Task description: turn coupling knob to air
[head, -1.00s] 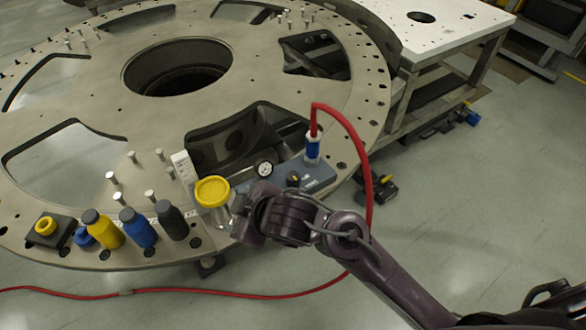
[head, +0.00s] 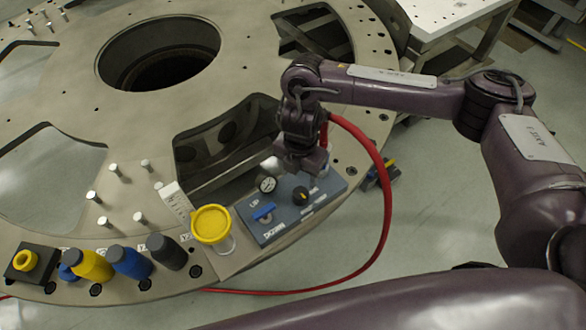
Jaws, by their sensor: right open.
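A grey-blue control box (head: 276,230) sits on the turret plate's (head: 100,135) near edge. It bears a small black knob (head: 300,196), a round white-faced gauge (head: 266,184) and a blue lever (head: 263,212) between the words UP and DOWN. My right gripper (head: 304,162) points down above the box's far side, just beyond the knob and apart from it. It is open and I see nothing held. It hides most of the coupling where the red hose (head: 384,190) joins the box. The knob's small lettering is too small to read. My left gripper is out of view.
A yellow-lidded clear jar (head: 210,224) stands left of the box. The hose loops over the plate's edge to the floor. Open cutouts lie behind the box.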

